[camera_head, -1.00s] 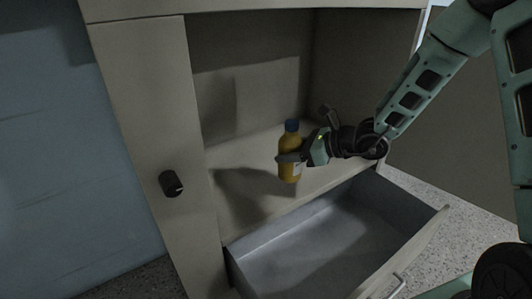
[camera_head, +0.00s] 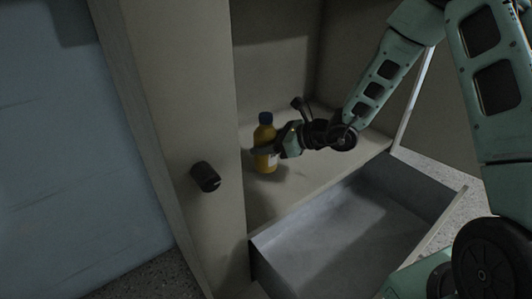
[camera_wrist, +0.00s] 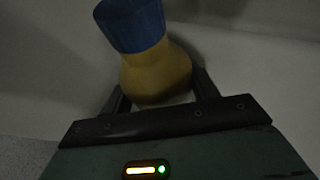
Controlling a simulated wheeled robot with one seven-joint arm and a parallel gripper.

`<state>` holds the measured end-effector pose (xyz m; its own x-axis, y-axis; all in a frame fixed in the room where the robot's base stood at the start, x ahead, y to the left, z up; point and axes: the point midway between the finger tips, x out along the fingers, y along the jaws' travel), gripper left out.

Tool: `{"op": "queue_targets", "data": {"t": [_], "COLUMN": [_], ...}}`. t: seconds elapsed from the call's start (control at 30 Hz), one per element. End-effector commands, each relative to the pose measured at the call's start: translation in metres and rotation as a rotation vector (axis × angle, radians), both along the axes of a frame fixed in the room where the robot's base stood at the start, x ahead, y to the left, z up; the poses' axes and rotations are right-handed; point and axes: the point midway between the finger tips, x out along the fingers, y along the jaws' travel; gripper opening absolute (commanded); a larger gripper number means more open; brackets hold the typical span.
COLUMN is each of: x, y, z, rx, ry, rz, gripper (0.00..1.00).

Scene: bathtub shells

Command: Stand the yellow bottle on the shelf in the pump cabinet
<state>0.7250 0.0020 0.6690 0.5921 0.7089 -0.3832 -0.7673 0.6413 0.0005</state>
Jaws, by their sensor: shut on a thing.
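The yellow bottle (camera_head: 265,148) has a blue cap and a pale label and is upright in the head view. It is inside the cabinet (camera_head: 283,52), over the shelf (camera_head: 310,178). My gripper (camera_head: 268,151) reaches in from the right and is shut around the bottle's body. In the wrist view the bottle (camera_wrist: 155,70) stands between the two fingers (camera_wrist: 160,97), with its blue cap toward the camera. I cannot tell for sure whether its base touches the shelf.
An open, empty grey drawer (camera_head: 345,232) sticks out below the shelf. A cabinet door or front panel with a black knob (camera_head: 205,177) stands at the left, close to the bottle. The shelf is bare around the bottle.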

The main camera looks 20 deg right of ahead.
Motion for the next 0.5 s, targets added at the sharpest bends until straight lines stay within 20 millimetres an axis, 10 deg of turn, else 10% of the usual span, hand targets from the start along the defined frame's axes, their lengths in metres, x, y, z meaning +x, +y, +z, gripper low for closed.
{"op": "queue_targets", "data": {"t": [0.5], "x": [0.0], "y": [0.0], "z": [-0.031], "rx": [0.0], "ry": [-0.001], "rz": [0.0], "gripper": [0.24]}}
